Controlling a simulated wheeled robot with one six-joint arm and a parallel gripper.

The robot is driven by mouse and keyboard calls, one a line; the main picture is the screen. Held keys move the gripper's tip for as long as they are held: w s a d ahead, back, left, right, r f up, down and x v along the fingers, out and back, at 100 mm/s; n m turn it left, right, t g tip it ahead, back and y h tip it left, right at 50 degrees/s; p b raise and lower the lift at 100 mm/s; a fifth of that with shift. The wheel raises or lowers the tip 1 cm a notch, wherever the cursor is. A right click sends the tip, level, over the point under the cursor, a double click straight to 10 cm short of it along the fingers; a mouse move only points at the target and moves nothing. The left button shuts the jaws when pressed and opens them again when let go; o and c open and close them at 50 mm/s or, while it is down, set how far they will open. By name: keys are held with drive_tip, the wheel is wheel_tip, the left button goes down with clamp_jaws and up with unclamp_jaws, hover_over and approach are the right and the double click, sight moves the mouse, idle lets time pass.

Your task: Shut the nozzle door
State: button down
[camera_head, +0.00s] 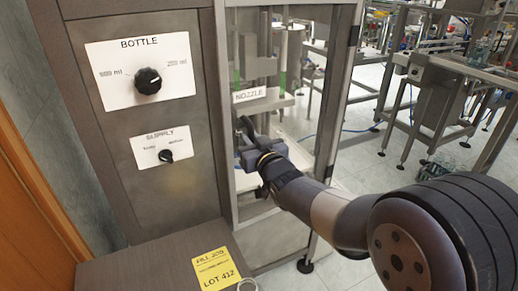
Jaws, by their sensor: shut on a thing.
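The nozzle bay is a metal-framed opening right of the control panel. A white NOZZLE label (249,94) sits on a grey plate in its upper part. I cannot clearly make out the nozzle door's outline or how far open it is. My gripper (244,128) is in front of the bay, just below the label. It is shut on a small dark part, seemingly the door's handle, mostly hidden by the fingers. My arm reaches in from the lower right and covers the lower right of the bay.
The control panel on the left has a BOTTLE knob (148,81) and a SUPPLY knob (165,156).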

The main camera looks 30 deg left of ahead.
drive_tip(key=shift+x, duration=1.25)
drive_tip(key=shift+a, duration=0.35)
drive_tip(key=shift+s+r, duration=0.1)
drive_tip(key=c, duration=1.4)
unclamp_jaws()
drive_tip(key=shift+a, duration=0.2)
drive_tip(key=shift+c, duration=0.2)
drive_tip(key=b+v, duration=0.2)
drive_tip(key=v, duration=0.8)
drive_tip(key=shift+s+d, duration=0.2)
drive_tip(key=shift+d, duration=0.15)
